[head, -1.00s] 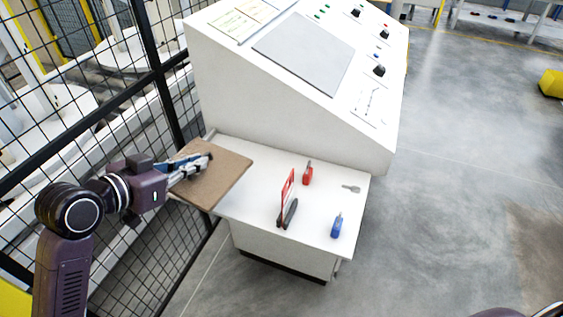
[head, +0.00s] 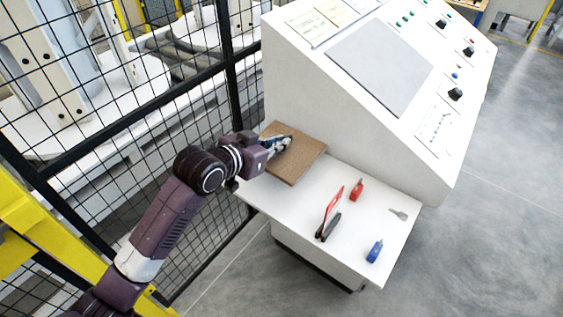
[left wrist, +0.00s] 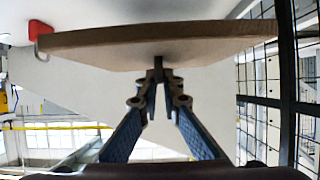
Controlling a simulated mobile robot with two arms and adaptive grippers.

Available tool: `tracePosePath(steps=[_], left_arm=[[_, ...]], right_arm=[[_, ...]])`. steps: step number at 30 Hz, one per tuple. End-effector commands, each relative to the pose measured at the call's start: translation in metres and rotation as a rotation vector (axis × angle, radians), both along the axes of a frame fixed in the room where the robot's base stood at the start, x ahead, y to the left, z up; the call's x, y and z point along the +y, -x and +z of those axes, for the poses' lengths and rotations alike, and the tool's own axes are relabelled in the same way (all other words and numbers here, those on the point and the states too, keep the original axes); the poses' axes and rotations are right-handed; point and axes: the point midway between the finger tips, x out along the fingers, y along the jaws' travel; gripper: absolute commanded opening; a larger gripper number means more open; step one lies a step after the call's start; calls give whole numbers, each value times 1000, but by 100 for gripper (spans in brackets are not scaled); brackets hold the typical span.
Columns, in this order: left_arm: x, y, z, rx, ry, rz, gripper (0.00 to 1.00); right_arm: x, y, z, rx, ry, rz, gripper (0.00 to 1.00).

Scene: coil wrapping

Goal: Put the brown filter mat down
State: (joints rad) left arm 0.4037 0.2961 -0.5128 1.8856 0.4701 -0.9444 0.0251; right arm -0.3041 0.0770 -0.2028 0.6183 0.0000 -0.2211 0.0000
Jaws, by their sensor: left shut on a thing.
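The brown filter mat (head: 304,153) is a flat square board at the left end of the white shelf (head: 335,225) in the head view. My left gripper (head: 284,143) is shut on its near left edge. In the left wrist view the mat (left wrist: 200,42) spans the top of the picture, and the gripper (left wrist: 158,72) pinches it with both fingertips together. I cannot tell whether the mat touches the shelf. My right gripper is not in view.
A red padlock (head: 356,190), a red-handled tool (head: 331,212), a blue tool (head: 374,250) and a small grey key-like piece (head: 398,214) lie on the shelf. The sloped console (head: 350,120) rises behind. A black mesh fence (head: 150,130) stands at the left.

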Motion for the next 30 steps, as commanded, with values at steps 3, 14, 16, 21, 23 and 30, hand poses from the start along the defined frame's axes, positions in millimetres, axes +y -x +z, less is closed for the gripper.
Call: tracePosePath(steps=[3,14,16,21,23,30], left_arm=[[0,1,-22,3,1,0,0],[0,0,-64,3,0,1,0],[0,0,-71,1,1,0,0],[0,0,-76,-3,1,0,0],[0,0,-76,-3,1,0,0],[0,0,-78,-2,0,0,10]], right_arm=[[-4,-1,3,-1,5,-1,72],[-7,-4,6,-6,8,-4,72],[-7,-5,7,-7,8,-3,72],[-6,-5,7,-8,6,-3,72],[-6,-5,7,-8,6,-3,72],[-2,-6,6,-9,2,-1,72]])
